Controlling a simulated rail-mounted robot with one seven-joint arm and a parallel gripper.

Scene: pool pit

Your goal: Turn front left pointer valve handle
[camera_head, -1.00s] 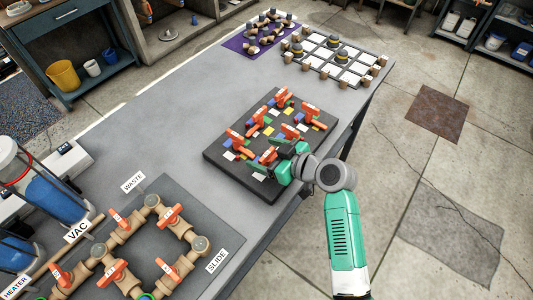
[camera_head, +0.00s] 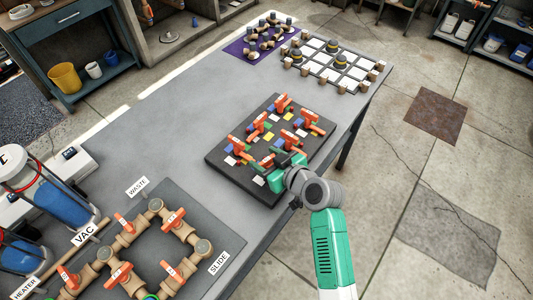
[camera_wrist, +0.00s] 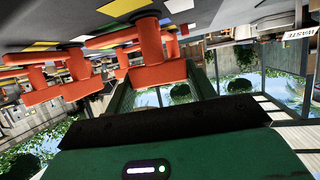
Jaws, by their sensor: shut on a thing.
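A dark board (camera_head: 222,172) on the grey table carries two rows of orange pointer valve handles and small coloured squares. The front left pointer valve handle (camera_head: 266,162) is at the board's near corner, partly hidden by my gripper (camera_head: 284,160). My green gripper is shut on this handle, reaching in from the right. In the wrist view the orange handle (camera_wrist: 160,74) sits between the green fingers (camera_wrist: 160,90). Other orange handles (camera_wrist: 50,92) stand to its left there. How far the held handle is turned is hard to tell.
Neighbouring orange handles (camera_head: 293,138) stand close beside my gripper. At the lower left, a pipe panel (camera_head: 205,280) has orange-handled valves. A tray with a white grid (camera_head: 330,62) and a purple mat (camera_head: 233,48) lie at the table's far end. The floor to the right is clear.

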